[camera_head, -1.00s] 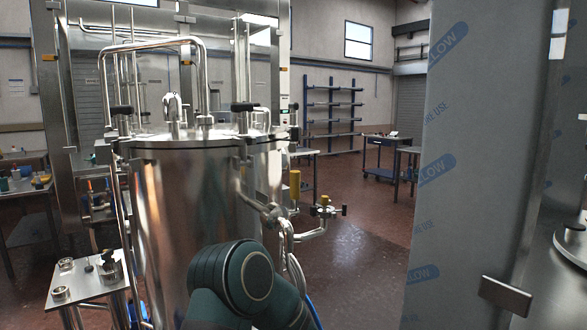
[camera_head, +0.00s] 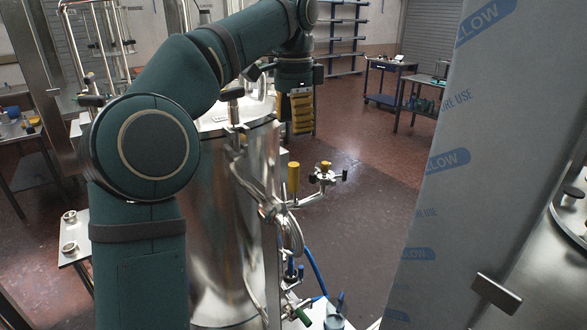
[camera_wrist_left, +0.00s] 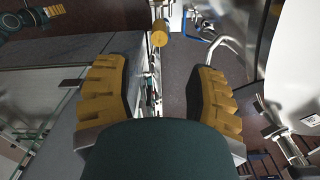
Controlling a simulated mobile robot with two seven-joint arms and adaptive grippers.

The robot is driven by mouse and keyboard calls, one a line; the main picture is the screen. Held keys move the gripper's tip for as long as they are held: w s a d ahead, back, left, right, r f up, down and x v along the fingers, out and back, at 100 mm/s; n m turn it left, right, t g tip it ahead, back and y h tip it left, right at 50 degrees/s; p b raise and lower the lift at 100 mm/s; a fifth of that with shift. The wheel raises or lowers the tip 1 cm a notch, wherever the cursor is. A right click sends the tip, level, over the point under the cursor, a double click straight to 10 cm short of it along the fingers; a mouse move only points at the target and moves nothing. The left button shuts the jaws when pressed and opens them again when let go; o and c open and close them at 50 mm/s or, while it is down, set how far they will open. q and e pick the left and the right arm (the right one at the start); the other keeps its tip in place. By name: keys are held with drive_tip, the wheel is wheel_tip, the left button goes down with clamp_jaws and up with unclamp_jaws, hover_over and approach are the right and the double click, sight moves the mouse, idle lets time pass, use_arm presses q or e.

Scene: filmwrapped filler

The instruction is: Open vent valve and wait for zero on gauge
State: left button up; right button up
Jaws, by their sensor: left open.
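My left gripper (camera_head: 295,125) has yellow ribbed fingers pointing down, beside the right side of the steel vessel (camera_head: 215,225) and above its side pipework. It is open and empty; the gap shows in the left wrist view (camera_wrist_left: 160,95). Below it a yellow cylindrical fitting (camera_head: 293,178) stands upright on the pipe, apart from the fingers; it also shows ahead of them in the left wrist view (camera_wrist_left: 159,36). To its right is a small valve (camera_head: 325,172) with a yellow top and dark handle. I cannot make out a gauge. A yellow-fingered gripper (camera_wrist_left: 54,10) shows small at the wrist view's upper left.
A film-wrapped panel (camera_head: 440,190) with blue print stands close on the right. A small side table (camera_head: 72,240) is at left. Blue hoses (camera_head: 316,272) hang below the pipework. Open floor (camera_head: 365,215) lies between vessel and panel.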

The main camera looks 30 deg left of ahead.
sight(294, 187)
use_arm(q)
wheel_tip(294, 187, down, 14)
drive_tip(key=b, duration=0.3)
drive_tip(key=shift+r, duration=0.25)
clamp_jaws()
